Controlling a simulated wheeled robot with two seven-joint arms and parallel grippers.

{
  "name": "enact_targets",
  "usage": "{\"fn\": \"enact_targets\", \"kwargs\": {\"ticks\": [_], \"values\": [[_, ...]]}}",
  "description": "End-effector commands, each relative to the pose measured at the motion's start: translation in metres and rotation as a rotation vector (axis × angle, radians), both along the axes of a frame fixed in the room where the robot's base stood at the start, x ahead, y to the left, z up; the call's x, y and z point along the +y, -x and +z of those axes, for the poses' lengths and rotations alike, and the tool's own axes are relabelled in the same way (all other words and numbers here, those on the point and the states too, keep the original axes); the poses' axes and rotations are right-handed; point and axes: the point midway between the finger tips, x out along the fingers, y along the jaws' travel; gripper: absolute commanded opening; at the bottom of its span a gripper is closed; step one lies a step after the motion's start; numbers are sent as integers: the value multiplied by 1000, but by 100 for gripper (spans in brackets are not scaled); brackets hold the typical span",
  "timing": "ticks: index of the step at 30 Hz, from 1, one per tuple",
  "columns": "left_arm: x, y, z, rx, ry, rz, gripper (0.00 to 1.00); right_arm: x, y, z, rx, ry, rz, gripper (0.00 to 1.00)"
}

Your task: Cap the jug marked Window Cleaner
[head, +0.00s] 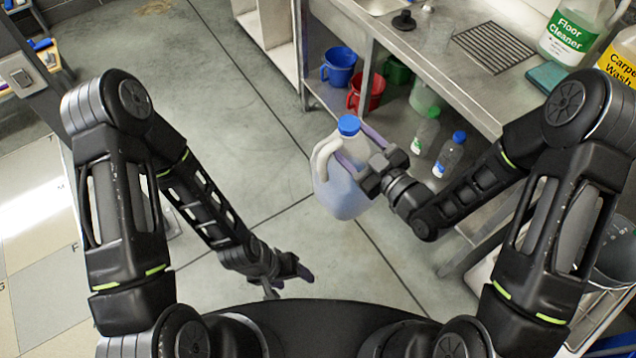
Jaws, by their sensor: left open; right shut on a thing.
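A translucent jug (341,190) with pale blue liquid and a white handle is held upright off the floor in front of the counter. No Window Cleaner label shows on the side facing me. A blue cap (348,125) sits on its neck; I cannot tell how tight it is. My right gripper (355,150) is shut on the jug's upper part from the right, its purple fingers on either side below the cap. My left gripper (285,282) is open and empty, low in front of my body, apart from the jug.
The steel counter (425,50) holds a Floor Cleaner jug (572,35), a Carpet Wash jug (620,58), a teal sponge (548,77) and a black stopper (404,20). Below are blue (339,66) and red (367,92) buckets and small bottles (449,155).

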Motion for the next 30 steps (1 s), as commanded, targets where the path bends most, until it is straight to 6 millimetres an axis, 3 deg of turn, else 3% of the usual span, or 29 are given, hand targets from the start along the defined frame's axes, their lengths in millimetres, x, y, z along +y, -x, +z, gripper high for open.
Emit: {"fn": "enact_targets", "kwargs": {"ticks": [8, 18, 24, 30], "values": [[0, 0, 0, 0, 0, -1, 64, -34, -36, 17, -19, 14, -169, 0], [0, 0, 0, 0, 0, -1, 64, -112, -85, 47, -19, 10, -512, 0], [0, 0, 0, 0, 0, 0, 64, -140, -94, 57, -13, -3, -633, 0], [0, 0, 0, 0, 0, -1, 64, -148, -96, 59, -8, -9, -667, 0]]}}
